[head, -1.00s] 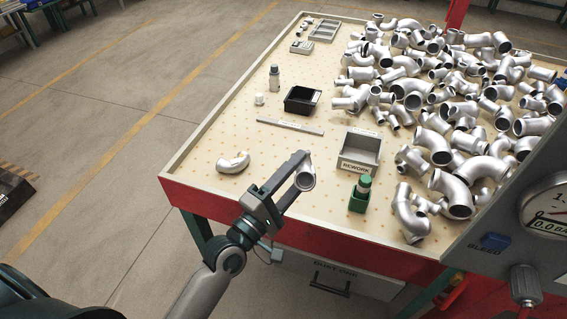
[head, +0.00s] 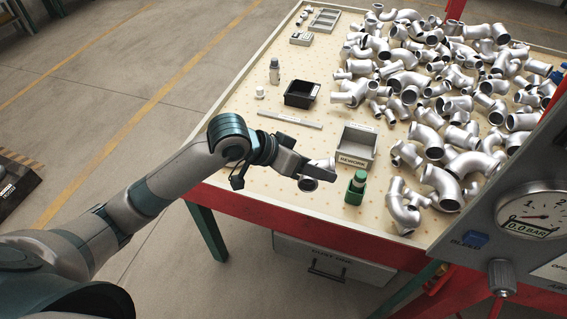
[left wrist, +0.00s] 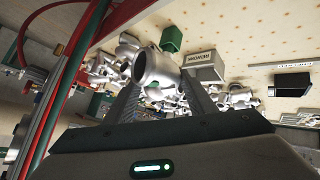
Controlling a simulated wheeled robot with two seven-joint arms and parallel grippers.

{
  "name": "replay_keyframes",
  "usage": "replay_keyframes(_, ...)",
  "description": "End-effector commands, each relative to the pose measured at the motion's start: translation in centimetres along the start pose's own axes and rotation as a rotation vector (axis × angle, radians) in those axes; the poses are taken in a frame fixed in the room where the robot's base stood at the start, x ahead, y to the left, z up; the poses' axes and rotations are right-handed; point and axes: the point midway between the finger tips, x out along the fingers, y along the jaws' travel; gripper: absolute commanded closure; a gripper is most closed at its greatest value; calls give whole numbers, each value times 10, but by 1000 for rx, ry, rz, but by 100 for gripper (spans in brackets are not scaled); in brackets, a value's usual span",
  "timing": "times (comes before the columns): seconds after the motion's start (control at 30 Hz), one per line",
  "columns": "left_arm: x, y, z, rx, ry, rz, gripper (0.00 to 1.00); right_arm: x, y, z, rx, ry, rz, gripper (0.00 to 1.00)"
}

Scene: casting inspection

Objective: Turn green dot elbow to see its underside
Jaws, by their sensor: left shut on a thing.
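My left gripper (head: 314,171) is shut on a silver pipe elbow and holds it above the front part of the table, left of the green bottle. The held elbow (head: 309,184) is mostly covered by the fingers in the head view. In the left wrist view the held elbow (left wrist: 155,70) sits between the two fingertips, with an open round end towards the camera. I cannot make out a green dot on it. My right gripper is not in view.
A black tray (head: 301,94) and a steel ruler (head: 290,119) lie behind. Many silver fittings (head: 440,120) fill the right side. A gauge panel (head: 520,225) stands front right.

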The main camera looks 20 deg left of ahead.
Motion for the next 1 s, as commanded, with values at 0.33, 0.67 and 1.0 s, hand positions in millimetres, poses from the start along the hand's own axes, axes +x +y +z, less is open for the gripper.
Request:
replay_keyframes(0.33,-38,-12,18,447,-95,84,96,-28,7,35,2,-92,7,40)
replay_keyframes(0.67,-64,-22,32,628,-110,166,96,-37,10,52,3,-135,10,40)
replay_keyframes(1.0,-65,-22,32,639,-109,172,96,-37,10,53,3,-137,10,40)
